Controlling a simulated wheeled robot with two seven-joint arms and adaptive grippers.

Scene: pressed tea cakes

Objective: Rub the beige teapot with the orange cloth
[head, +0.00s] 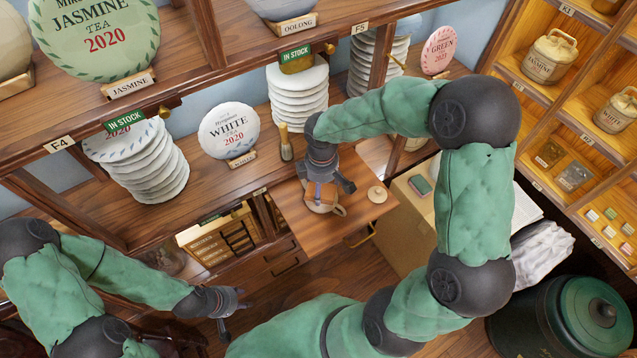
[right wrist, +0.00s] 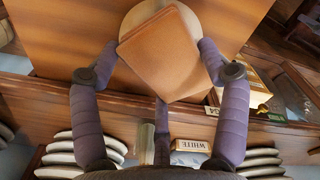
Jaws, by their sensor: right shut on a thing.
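The orange cloth (right wrist: 165,52) is a flat folded square between the fingers of my right gripper (right wrist: 157,62). In the head view the cloth (head: 322,191) lies below that gripper (head: 326,184), which points down over the pull-out wooden board. A round beige body, seemingly the beige teapot (head: 321,208), sits under the cloth, mostly hidden. Its pale round edge (right wrist: 137,14) shows behind the cloth in the right wrist view. I cannot tell whether cloth and teapot touch. My left gripper (head: 232,314) is empty and looks open, low at the left, far from the teapot.
A small beige lid (head: 377,194) lies on the board (head: 300,228), right of the teapot. A brush-like tool (head: 285,145) stands on the shelf behind, near the white tea cake (head: 228,131) and stacked cakes (head: 298,95). A dark green canister (head: 570,315) stands at lower right.

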